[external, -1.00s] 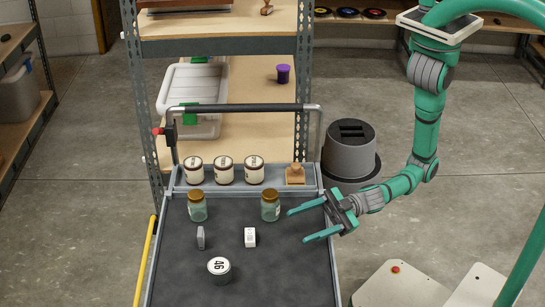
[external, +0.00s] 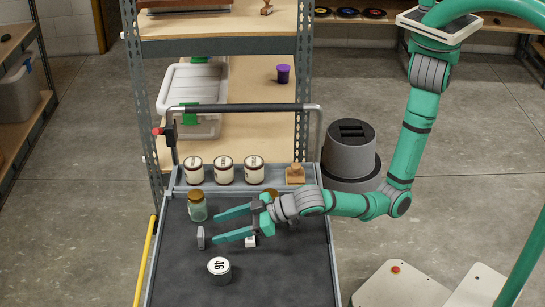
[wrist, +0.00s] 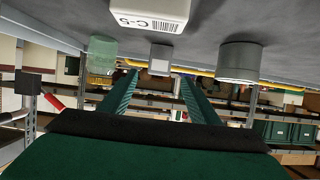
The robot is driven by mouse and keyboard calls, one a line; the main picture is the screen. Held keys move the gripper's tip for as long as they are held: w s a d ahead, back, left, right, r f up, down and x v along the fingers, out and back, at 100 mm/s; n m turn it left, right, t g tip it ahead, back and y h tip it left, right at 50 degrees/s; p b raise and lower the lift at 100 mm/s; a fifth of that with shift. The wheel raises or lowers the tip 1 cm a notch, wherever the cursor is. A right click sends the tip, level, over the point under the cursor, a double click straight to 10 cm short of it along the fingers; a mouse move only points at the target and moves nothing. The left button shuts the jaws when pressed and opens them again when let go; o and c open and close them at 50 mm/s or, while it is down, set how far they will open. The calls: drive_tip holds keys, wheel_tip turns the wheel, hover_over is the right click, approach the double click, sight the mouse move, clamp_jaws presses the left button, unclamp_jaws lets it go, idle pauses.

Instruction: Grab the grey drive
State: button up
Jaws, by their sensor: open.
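The grey drive (external: 200,237) stands upright on the dark cart top, left of the middle. My gripper (external: 218,226) is open and empty, reaching in from the right above the cart. Its fingers point left toward the drive, with the tips a short way to its right in the external view. In the wrist view, which is upside down, the drive (wrist: 161,59) shows ahead, between the directions of the two fingers (wrist: 159,80). I see no contact between the fingers and the drive.
A white box labelled C-5 (wrist: 150,12) is near the gripper, partly hidden externally. A green glass jar (external: 197,208) stands behind the drive; a second is mostly hidden by my arm. A tin marked 46 (external: 219,270) stands in front.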

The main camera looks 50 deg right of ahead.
sight(203, 233)
drive_tip(key=shift+x, duration=3.6)
drive_tip(key=shift+w, duration=0.1)
drive_tip(key=c, duration=1.2)
